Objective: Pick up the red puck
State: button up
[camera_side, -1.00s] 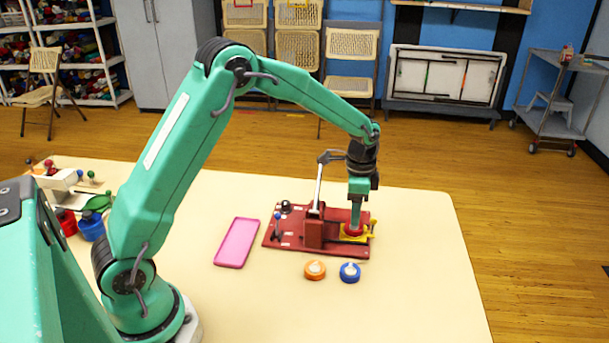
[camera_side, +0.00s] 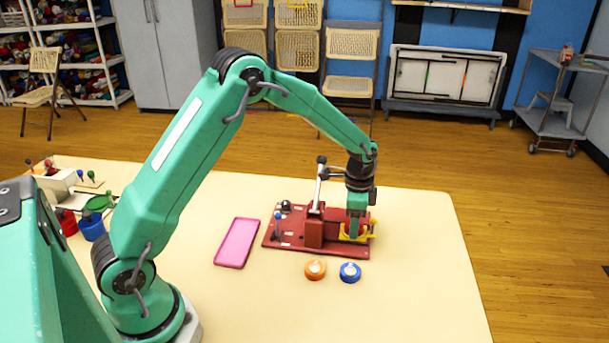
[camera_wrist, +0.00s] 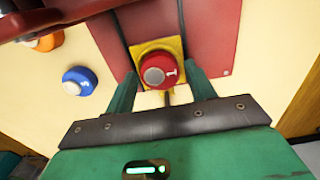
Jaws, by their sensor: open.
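The red puck (camera_wrist: 158,70) has a pale round spot and a white mark on its top. In the wrist view it sits in a yellow square holder (camera_wrist: 148,48) on the red board (camera_wrist: 215,25). My gripper (camera_wrist: 161,76) is open, with one green finger on each side of the puck's near part; I cannot tell whether they touch it. In the side view my gripper (camera_side: 356,232) is low over the yellow holder (camera_side: 345,239) at the right end of the red board (camera_side: 285,238). There its fingers hide the puck.
A lever with a black knob (camera_side: 321,161) stands upright on the board, just left of my gripper. An orange puck (camera_side: 315,270) and a blue puck (camera_side: 350,272) lie in front. A pink tray (camera_side: 237,243) lies left. The table's right part is clear.

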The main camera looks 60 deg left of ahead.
jog(key=c, duration=0.6)
jog(key=shift+r, duration=0.15)
jog(key=shift+r, duration=3.65)
